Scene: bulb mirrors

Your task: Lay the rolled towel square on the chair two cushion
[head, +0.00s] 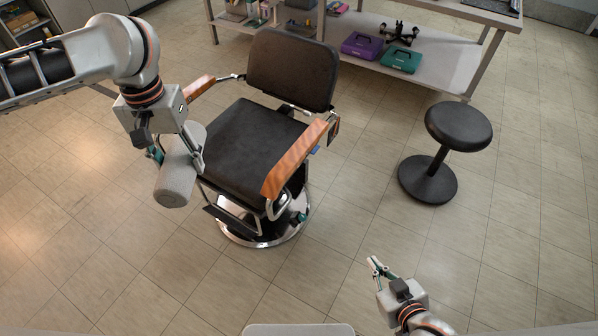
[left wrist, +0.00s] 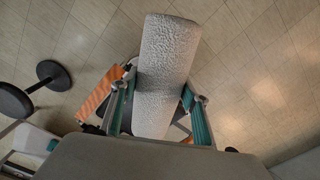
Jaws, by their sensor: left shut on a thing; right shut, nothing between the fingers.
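A rolled grey-white towel (head: 177,180) is held by my left gripper (head: 176,152), which is shut on it. The towel is in the air at the left of the barber chair, apart from the cushion as far as the head view shows. In the left wrist view the towel (left wrist: 165,65) lies lengthwise between the two teal-padded fingers (left wrist: 160,118). The chair's black seat cushion (head: 250,148) is bare, right of the towel. My right gripper (head: 376,264) is at the lower right over the floor, shut and empty.
The chair has orange armrests (head: 295,158) and a black backrest (head: 292,68). A black stool (head: 458,127) stands at the right. A workbench (head: 445,68) at the back holds a purple case (head: 362,45) and a green case (head: 400,61). The floor in front is clear.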

